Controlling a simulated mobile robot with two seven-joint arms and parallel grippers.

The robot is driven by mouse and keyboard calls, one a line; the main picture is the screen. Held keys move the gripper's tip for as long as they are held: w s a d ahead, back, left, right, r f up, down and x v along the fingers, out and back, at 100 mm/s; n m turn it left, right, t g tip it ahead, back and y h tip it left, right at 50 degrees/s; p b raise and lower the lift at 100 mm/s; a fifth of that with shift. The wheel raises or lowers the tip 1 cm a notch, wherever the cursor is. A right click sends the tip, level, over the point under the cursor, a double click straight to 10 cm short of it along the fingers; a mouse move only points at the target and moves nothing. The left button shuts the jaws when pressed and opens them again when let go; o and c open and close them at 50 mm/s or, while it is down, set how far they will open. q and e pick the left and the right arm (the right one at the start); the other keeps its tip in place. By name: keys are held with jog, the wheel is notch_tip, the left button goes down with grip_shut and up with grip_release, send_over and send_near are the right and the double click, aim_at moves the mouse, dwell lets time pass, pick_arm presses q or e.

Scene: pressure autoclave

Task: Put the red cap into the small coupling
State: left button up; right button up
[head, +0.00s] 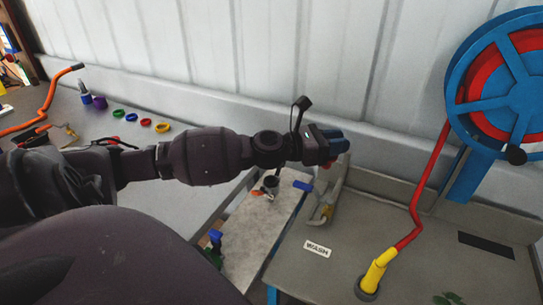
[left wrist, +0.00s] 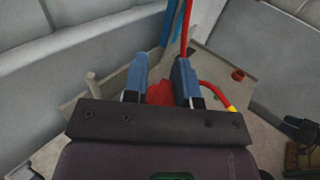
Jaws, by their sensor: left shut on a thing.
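My left gripper (head: 338,146) reaches out over the gap between the benches, near the left edge of the wash bench. Its blue fingers are shut on the red cap (left wrist: 160,93), which shows between them in the left wrist view. In the head view only a bit of red (head: 326,165) shows under the fingers. I cannot make out the small coupling for certain. My right gripper is not in view.
The bench with the WASH label (head: 317,248) carries a red hose (head: 415,215) with a yellow end (head: 379,268). A blue and red reel (head: 500,85) stands at the right. Coloured rings (head: 145,122) lie on the left bench. A small red piece (left wrist: 237,75) shows in the wrist view.

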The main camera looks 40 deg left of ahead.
pick_arm(q)
jog(key=s+a+r+m+g+h+b, duration=0.25)
jog(key=a+m+g+h, duration=0.2)
jog(key=a, duration=0.35)
jog(key=s+a+r+m+g+h+b, duration=0.1)
jog(key=a+m+g+h+b, duration=0.2)
jog(key=a+g, duration=0.35)
jog(key=shift+t, duration=0.8)
jog(key=f+b, duration=0.1)
jog(key=f, duration=0.5)
jog(key=a+f+b, duration=0.1)
jog(key=f, duration=0.6)
jog(key=f+b, duration=0.1)
jog(key=f, duration=0.5)
jog(key=shift+a+f+b, duration=0.2)
jog(key=shift+f+b, duration=0.15)
jog(key=shift+b, duration=0.05)
jog(key=shift+f, duration=0.15)
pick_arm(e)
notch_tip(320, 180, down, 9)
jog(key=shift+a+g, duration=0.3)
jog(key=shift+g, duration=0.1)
pick_arm(q)
jog(key=shift+f, duration=0.1)
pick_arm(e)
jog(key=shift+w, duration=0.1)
pick_arm(q)
jog(key=o, duration=0.9)
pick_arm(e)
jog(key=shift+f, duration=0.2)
